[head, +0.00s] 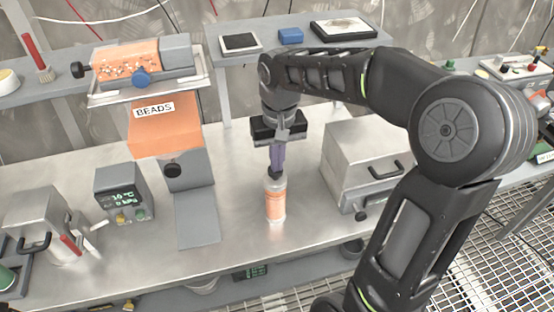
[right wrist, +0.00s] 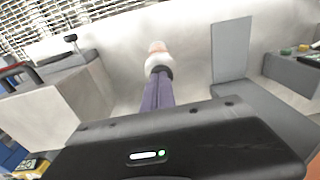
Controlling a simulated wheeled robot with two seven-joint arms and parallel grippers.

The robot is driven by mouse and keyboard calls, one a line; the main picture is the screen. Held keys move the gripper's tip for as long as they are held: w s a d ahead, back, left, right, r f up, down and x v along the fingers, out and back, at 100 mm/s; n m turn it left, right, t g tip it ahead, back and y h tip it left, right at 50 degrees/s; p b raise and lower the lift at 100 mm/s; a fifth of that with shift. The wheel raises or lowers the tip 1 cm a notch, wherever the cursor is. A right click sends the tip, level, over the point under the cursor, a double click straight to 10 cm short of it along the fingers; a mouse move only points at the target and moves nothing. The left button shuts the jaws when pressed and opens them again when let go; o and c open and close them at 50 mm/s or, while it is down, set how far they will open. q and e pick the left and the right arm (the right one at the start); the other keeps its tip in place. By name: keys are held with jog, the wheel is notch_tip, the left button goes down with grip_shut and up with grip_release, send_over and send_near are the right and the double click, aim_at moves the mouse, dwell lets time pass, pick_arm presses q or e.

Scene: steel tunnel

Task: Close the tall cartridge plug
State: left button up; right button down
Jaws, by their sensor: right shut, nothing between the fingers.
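The tall cartridge (head: 275,203) stands upright on the steel bench, with an orange band and a pale top. In the right wrist view its orange and white body (right wrist: 157,52) shows beyond the fingertips. A dark plug (head: 276,174) is at its top; it also shows in the right wrist view (right wrist: 160,71). My right gripper (head: 277,165) points down directly above the plug, its purple fingers shut with nothing between them. The fingertips are at the plug or just above it; I cannot tell whether they touch. My left gripper is not in view.
A BEADS dispenser (head: 172,130) stands left of the cartridge, with a grey plate (head: 197,220) below it. A steel box (head: 362,165) with a black handle stands to the right. A display unit (head: 124,192) is further left. The bench around the cartridge is clear.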

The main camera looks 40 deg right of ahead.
notch_tip(320, 180, up, 4)
jog(key=p, duration=0.3)
jog(key=shift+d+p, duration=0.1)
jog(key=shift+p, duration=0.3)
notch_tip(320, 180, up, 10)
jog(key=shift+s+p, duration=0.2)
jog(key=shift+p, duration=0.25)
